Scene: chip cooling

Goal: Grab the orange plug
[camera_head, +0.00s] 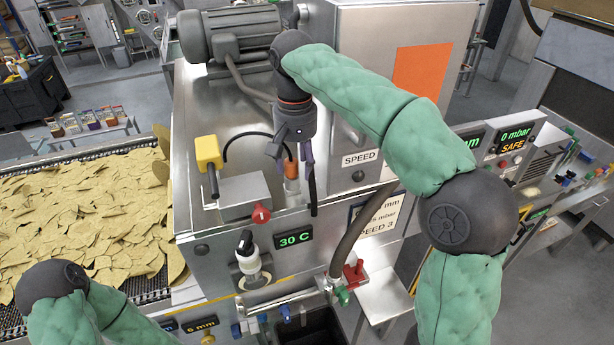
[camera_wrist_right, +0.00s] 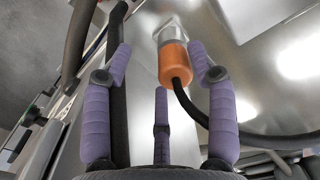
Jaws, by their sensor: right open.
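The orange plug (camera_head: 291,168) stands upright on the steel machine top, with a black cable leaving its upper end. In the right wrist view the orange plug (camera_wrist_right: 174,64) sits on a silver metal fitting (camera_wrist_right: 170,32), between and beyond my fingers. My right gripper (camera_head: 296,150) is open, pointing down just above and around the plug's upper end. In the right wrist view its purple fingers (camera_wrist_right: 165,75) are spread on either side, and I see no clear contact. My left arm shows at the lower left, but its gripper is out of view.
A conveyor of chips (camera_head: 85,205) lies at left. A motor (camera_head: 232,32) is behind. A hanging dark cable (camera_wrist_right: 118,90) passes close to a finger.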

